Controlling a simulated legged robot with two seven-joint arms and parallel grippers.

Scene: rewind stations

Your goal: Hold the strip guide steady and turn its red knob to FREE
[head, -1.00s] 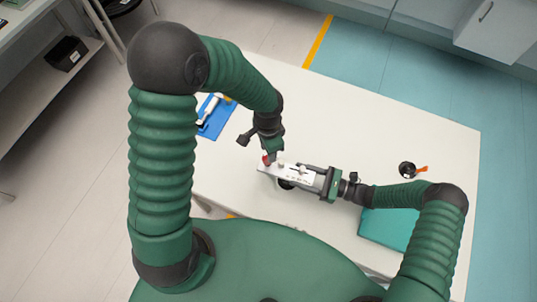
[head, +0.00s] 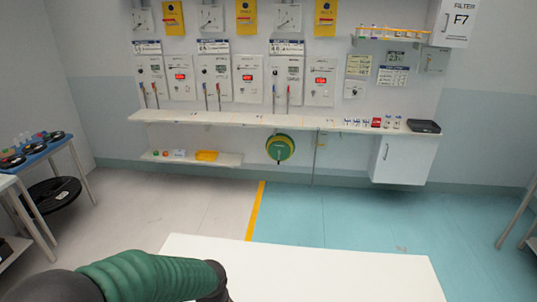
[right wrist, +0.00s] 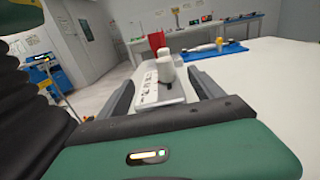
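The strip guide (right wrist: 150,88), a pale block with printed markings and a whitish upright post (right wrist: 166,67), sits between the dark fingers of my right gripper (right wrist: 165,88) in the right wrist view. The fingers are shut on its sides. Its red knob (right wrist: 157,41) shows as a red shape behind the post at the far end. I cannot read its setting. In the head view, only part of my left arm shows at the bottom left. My left gripper is outside both views, and the guide is outside the head view.
The white table (head: 310,262) shows at the bottom of the head view. A blue mat (right wrist: 212,51) with a tool on it lies beyond the guide in the right wrist view. A wall shelf (head: 260,119), gauge panels and a blue cart (head: 40,152) stand farther off.

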